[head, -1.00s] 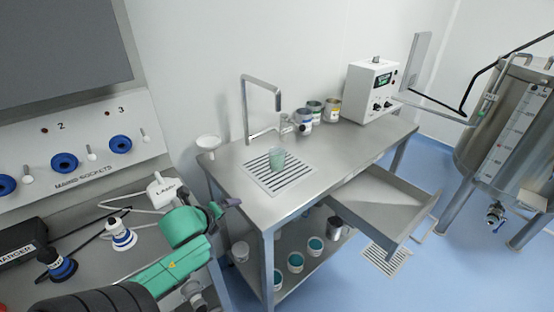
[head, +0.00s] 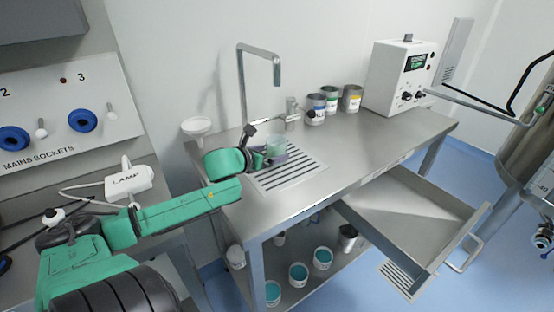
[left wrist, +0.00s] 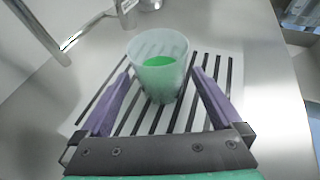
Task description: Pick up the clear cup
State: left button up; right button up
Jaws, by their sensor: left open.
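The clear cup (head: 277,146) stands upright on the slotted drain grate (head: 305,177) of the steel bench. In the left wrist view the cup (left wrist: 160,72) is translucent, with something green showing inside it. My left gripper (head: 264,147) is at the cup in the head view, partly hiding it. In the left wrist view its two purple fingers (left wrist: 160,92) are open, one on each side of the cup's lower part, with gaps on both sides. My right gripper is not in view.
A tall tap (head: 243,85) rises behind the grate. Several paint tins (head: 331,97) and a white instrument box (head: 398,75) stand along the back. An open drawer (head: 413,213) juts out at the front right. A white dish (head: 196,126) sits at the left corner.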

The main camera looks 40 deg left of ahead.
aim_at(281, 151)
pick_arm(q)
jog(key=shift+x, duration=0.85)
jog(key=shift+w+b, duration=0.3)
jog(key=x, duration=0.4)
jog(key=shift+w+f, duration=0.1)
jog(key=shift+f, duration=0.1)
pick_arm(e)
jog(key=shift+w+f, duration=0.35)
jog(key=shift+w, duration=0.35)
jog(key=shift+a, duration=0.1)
